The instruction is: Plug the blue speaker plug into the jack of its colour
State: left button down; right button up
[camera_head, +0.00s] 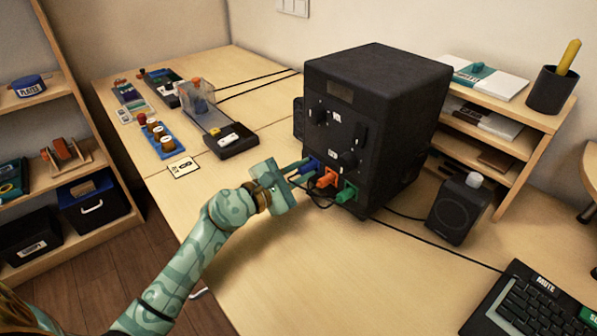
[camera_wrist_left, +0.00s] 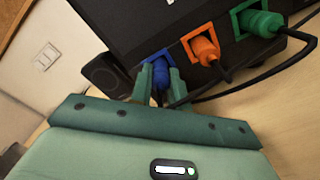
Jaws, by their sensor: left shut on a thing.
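The blue speaker plug (camera_wrist_left: 160,75) is between the fingers of my left gripper (camera_wrist_left: 158,88), which is shut on it. Its front end is at the blue-framed jack (camera_wrist_left: 151,57) on the black box; how deep it sits cannot be told. In the head view my left gripper (camera_head: 299,174) reaches the blue jack (camera_head: 311,165) low on the face of the black box (camera_head: 378,110). My right gripper is not in view.
An orange plug (camera_head: 327,179) and a green plug (camera_head: 346,193) sit in jacks just right of the blue one. Dark cables run below them. A small speaker (camera_head: 459,209) stands right of the box. The front table (camera_head: 300,270) is clear.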

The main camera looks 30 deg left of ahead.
pick_arm(q)
jog(key=shift+w+d, duration=0.15)
jog(key=shift+w, duration=0.2)
jog(key=c, duration=1.3)
grip_release()
jog(key=shift+o, duration=0.2)
